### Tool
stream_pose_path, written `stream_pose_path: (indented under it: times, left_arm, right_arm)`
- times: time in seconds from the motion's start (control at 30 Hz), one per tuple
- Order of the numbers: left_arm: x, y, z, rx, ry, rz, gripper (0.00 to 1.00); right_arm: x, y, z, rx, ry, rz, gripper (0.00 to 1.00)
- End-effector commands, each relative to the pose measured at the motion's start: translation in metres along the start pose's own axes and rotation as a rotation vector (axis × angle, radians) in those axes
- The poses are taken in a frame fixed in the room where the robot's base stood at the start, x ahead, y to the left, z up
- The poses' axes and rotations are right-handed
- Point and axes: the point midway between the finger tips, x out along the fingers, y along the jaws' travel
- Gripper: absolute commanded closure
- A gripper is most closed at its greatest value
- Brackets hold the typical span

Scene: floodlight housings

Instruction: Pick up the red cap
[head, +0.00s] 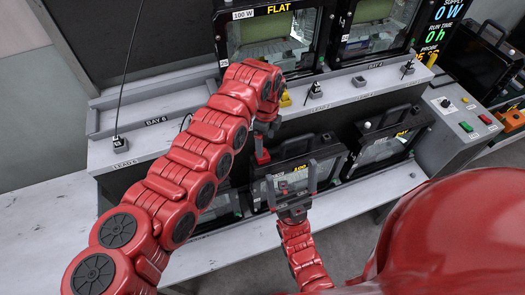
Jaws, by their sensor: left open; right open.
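My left arm arches over the bench, and its gripper (263,146) points down in front of the shelf, small and partly hidden by its own wrist. A small red block (262,158), possibly the red cap, shows at the gripper's tip; I cannot tell whether it is apart from the gripper. My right gripper (290,177) is lower, with two grey fingers spread wide and pointing up the picture, in front of a lower floodlight housing (329,168). A tiny red patch shows between these fingers, too small to identify.
Floodlight housings (233,51) stand on the upper shelf. Grey lead ends (359,81) and a yellow cap (286,101) sit along its ledge. A second housing (382,150) stands below. A control box (466,127) is at right. The lower bench (225,252) is clear at left.

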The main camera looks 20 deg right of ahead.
Motion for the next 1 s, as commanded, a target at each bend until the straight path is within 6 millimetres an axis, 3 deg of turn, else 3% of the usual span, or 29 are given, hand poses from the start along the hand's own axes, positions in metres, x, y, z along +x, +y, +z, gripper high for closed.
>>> stream_pose_path:
  times: [0.17,0.33,0.5,0.7,1.0]
  left_arm:
    - [0.006,0.002,0.001,-0.001,0.001,0.000,0.11]
    - [0.026,0.009,0.005,0.000,0.003,0.004,0.11]
    - [0.050,0.007,0.006,-0.002,-0.001,0.000,0.11]
    - [0.053,0.007,0.006,-0.001,-0.001,-0.003,0.11]
    - [0.053,0.007,0.006,-0.001,0.000,-0.002,0.63]
  right_arm:
    - [0.010,0.001,-0.002,0.000,0.000,0.000,0.01]
    - [0.032,0.002,-0.005,0.000,0.000,0.000,0.01]
    - [0.033,0.002,-0.005,0.000,0.000,0.000,0.01]
    - [0.032,0.002,-0.005,0.000,0.000,0.000,0.01]
    - [0.032,0.002,-0.005,0.000,0.000,0.000,0.01]
